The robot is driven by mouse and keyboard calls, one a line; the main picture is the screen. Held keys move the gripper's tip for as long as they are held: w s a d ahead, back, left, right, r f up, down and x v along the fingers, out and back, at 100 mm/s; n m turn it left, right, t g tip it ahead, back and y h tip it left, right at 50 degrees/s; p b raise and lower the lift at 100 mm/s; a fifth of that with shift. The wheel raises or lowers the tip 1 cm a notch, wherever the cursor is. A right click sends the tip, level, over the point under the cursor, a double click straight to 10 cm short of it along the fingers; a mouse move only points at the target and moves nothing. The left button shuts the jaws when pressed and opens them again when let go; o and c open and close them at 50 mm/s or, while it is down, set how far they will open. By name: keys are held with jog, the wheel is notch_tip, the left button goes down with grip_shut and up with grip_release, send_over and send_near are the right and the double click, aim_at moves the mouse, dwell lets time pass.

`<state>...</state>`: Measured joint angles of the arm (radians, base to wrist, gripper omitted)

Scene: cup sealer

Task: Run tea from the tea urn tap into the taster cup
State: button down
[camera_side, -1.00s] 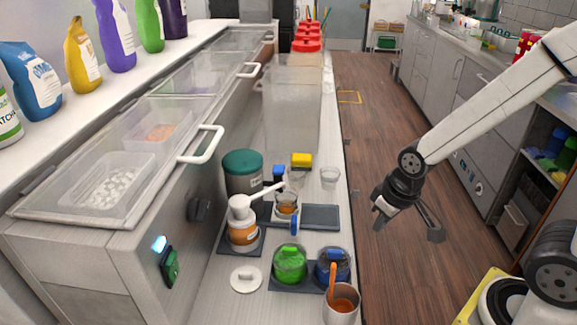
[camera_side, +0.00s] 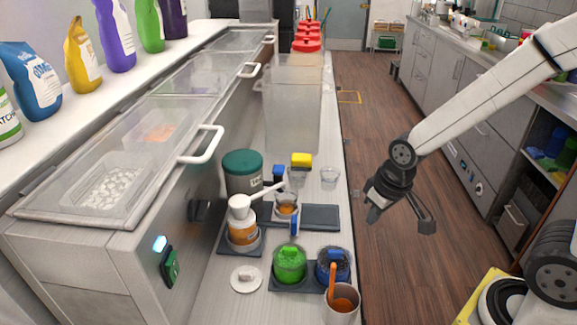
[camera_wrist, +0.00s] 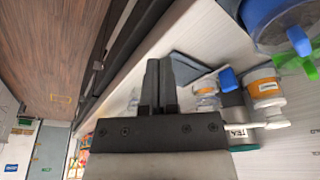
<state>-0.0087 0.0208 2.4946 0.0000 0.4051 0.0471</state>
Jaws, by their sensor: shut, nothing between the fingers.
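The tea urn (camera_side: 243,175) is a dark canister with a green lid, left of the narrow counter's middle. A blue piece (camera_side: 279,173) at its right side looks like the tap handle. A small clear cup (camera_side: 286,205) with an amber band or content stands just in front, likely the taster cup; whether tea is inside is unclear. In the wrist view the urn (camera_wrist: 236,130) shows a TEA label, and the cup (camera_wrist: 207,92) is beside the fingers. My gripper (camera_side: 374,214) is shut and empty, in the air right of the counter edge, apart from cup and urn. It also shows in the wrist view (camera_wrist: 160,65).
A white-topped jar with an orange label (camera_side: 243,232) stands left of the cup. A yellow block (camera_side: 301,160), a clear cup (camera_side: 330,178) and a tall clear container (camera_side: 293,110) stand behind.

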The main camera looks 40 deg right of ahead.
jog(key=w+a+r+m+g, duration=0.1)
jog(key=w+a+r+m, duration=0.25)
jog(key=w+r, duration=0.75)
notch_tip(320, 180, up, 10)
jog(key=m+g, duration=0.2)
jog(key=m, duration=0.3)
send_over(280, 167)
jog(key=shift+a+r, duration=0.1)
jog(key=shift+r, duration=0.05)
notch_tip(280, 167, down, 14)
dwell(0.6)
